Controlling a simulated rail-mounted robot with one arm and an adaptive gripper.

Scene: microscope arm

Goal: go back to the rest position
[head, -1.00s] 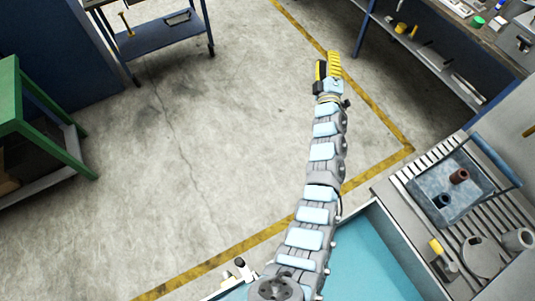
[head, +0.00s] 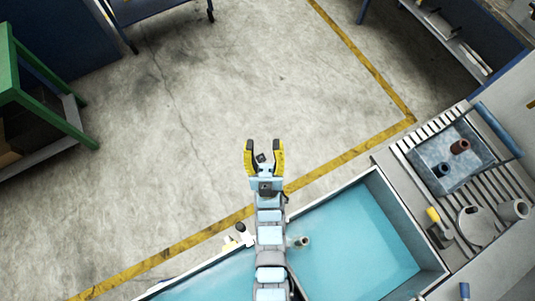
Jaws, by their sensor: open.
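My gripper (head: 264,158) has yellow and black fingers. It is open, with its two fingers spread apart and nothing visible between them. It points up the picture, past the edge of the blue-lined tray, over the grey floor (head: 190,110). My segmented arm runs from the bottom middle of the picture up to it and hides part of the tray.
The tray (head: 375,270) with a blue-green bed lies under my arm; a small fitting (head: 299,241) stands beside the arm. At right are a slatted counter, a blue-handled basket (head: 483,178) and a yellow-handled tool (head: 437,222). A green table (head: 38,85) stands at left. The mid floor is clear.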

